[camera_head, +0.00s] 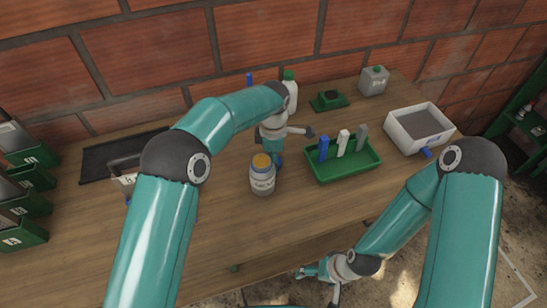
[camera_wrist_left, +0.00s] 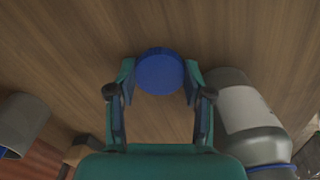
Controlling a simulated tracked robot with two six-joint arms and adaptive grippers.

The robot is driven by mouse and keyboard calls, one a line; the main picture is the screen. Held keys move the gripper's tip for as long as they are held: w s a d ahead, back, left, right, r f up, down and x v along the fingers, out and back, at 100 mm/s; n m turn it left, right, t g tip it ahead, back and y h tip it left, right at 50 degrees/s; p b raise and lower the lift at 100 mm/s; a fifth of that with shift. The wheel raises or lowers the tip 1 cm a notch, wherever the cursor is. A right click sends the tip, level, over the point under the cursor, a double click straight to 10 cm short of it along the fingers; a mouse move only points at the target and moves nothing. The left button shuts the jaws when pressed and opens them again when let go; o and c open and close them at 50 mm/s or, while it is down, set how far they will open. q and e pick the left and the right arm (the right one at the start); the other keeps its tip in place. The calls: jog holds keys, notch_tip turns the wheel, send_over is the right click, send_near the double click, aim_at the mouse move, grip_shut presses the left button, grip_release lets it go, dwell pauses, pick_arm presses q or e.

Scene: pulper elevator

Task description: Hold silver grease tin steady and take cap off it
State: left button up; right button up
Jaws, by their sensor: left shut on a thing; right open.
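The silver-grey tin (camera_head: 262,184) stands upright near the table's front, with a white label and a round orange-yellow top; I cannot tell whether that top is a lid or the contents. In the left wrist view the tin (camera_wrist_left: 241,112) is right of the fingers. My left gripper (camera_head: 277,160), partly hidden behind the tin in the head view, is shut on a round blue cap-like thing (camera_wrist_left: 160,72). This looks apart from the tin. My right gripper (camera_head: 322,281) is open and empty, low beyond the table's front edge.
A green tray (camera_head: 345,173) with upright blue, white and grey things is right of the left gripper. A white bin (camera_head: 419,143), a grey can (camera_head: 374,80) and a white green-capped bottle (camera_head: 291,92) stand farther back. Bare table (camera_head: 230,215) lies in front of the tin.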

pick_arm(q)
jog(key=shift+f, duration=0.1)
jog(key=o, duration=1)
notch_tip(320, 180, up, 12)
jog(key=shift+s, duration=0.1)
